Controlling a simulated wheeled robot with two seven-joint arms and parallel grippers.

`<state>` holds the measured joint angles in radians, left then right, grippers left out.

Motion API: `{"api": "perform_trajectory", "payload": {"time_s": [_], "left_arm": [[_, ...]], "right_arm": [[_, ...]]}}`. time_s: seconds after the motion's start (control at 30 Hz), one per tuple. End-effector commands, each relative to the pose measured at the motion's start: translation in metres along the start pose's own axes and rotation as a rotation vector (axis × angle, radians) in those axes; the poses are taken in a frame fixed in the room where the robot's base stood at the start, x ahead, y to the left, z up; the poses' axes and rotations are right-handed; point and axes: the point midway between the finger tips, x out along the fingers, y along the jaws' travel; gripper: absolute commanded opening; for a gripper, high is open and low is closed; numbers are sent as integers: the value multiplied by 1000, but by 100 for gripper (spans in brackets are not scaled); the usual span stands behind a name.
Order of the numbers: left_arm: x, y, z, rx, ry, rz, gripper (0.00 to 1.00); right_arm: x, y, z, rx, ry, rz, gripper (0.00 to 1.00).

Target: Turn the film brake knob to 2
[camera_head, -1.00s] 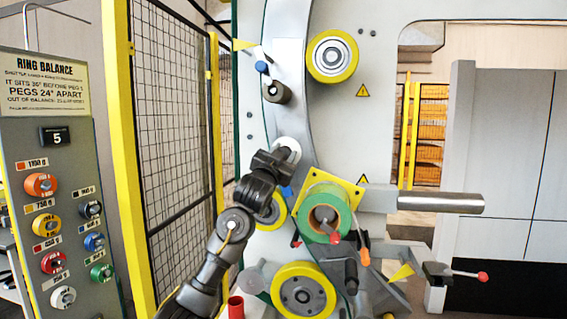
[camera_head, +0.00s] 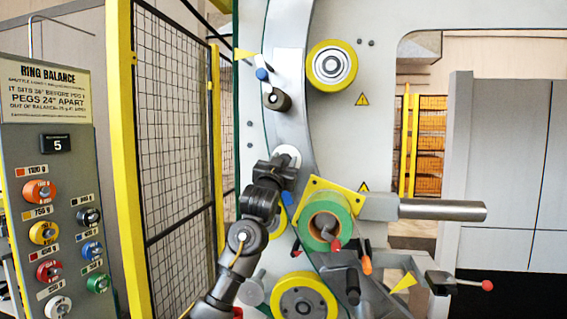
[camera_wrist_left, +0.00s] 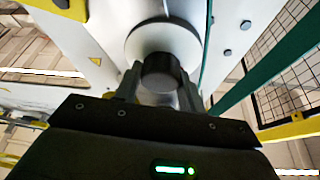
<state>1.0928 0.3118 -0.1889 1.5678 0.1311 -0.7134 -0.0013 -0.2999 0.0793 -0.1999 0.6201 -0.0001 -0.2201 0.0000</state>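The film brake knob appears as a dark round knob (camera_wrist_left: 160,72) in front of a white disc (camera_wrist_left: 150,40) in the left wrist view. The knob lies between the two fingers of my left gripper (camera_wrist_left: 160,92). The fingers stand close on both sides; whether they press on it is unclear. In the head view my left gripper (camera_head: 277,172) reaches the white disc (camera_head: 288,154) on the machine, left of the green film roll (camera_head: 325,222). The gripper hides the knob there, and I cannot read any scale marks. My right gripper is not in view.
A ring balance panel (camera_head: 65,150) with several coloured knobs stands at the left, beside a yellow-framed mesh fence (camera_head: 170,120). Yellow rollers (camera_head: 332,64), a metal bar (camera_head: 440,210) and a red-tipped lever (camera_head: 487,285) are on the machine near my arm.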

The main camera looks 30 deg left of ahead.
Motion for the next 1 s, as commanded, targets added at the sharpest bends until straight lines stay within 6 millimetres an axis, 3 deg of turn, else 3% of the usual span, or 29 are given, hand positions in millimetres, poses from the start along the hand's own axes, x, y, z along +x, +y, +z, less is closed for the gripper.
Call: {"api": "perform_trajectory", "payload": {"time_s": [0.03, 0.13, 0.47, 1.0], "left_arm": [[0, 0, -1, 0, 1, -1, 47], [0, 0, 0, 0, 1, -1, 59], [-3, 0, 1, 1, 0, 0, 59], [-95, 0, 2, -1, 3, -1, 59]], "right_arm": [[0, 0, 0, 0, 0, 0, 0], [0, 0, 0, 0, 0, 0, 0], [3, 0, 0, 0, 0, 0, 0], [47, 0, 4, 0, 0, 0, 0]]}}
